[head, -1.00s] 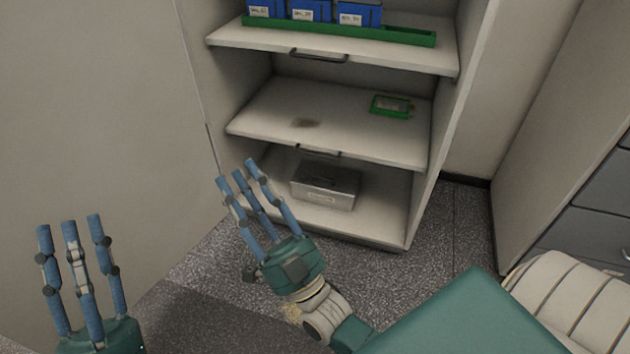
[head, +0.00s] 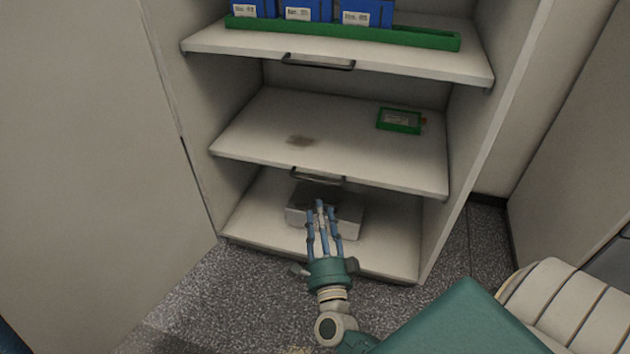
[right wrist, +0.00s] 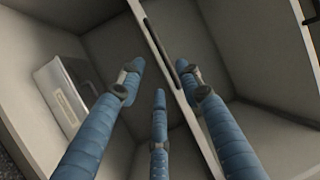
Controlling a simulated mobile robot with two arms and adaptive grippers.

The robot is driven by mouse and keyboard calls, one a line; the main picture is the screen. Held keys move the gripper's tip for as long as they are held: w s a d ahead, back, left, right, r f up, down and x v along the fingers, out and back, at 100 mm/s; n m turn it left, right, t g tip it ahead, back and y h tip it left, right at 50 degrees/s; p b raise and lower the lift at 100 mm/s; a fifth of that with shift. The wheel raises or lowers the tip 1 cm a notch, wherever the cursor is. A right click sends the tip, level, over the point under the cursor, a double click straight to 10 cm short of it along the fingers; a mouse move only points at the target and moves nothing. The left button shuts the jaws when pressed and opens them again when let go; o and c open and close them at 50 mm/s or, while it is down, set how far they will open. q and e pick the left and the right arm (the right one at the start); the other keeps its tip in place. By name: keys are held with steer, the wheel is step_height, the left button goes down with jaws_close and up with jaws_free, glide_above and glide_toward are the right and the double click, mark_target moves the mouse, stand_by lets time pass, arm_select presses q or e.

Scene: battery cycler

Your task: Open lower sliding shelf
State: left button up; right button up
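The lower sliding shelf (head: 360,155) is a pale board in the cabinet, with a dark bar handle (head: 318,177) on its front edge. It looks pushed in, its front edge near the cabinet's front. My right gripper (head: 322,206) is open and empty, its blue fingers extended just below and in front of the handle. In the right wrist view, the shelf edge (right wrist: 200,135) runs diagonally behind the spread fingers (right wrist: 155,85). I cannot tell whether a finger touches it. Only a blue sliver, apparently my left gripper, shows at the head view's lower left corner.
A grey metal box (head: 345,220) stands on the cabinet floor behind my right fingers. A green-framed device (head: 400,120) lies on the lower shelf. The upper shelf (head: 420,65) holds blue units in a green tray (head: 245,25). An open door panel stands left.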

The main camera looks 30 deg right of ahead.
steer(key=b+x, duration=0.2)
steer(key=x, duration=0.7)
steer(key=shift+w+r, duration=0.1)
steer(key=shift+c, duration=0.3)
jaws_close()
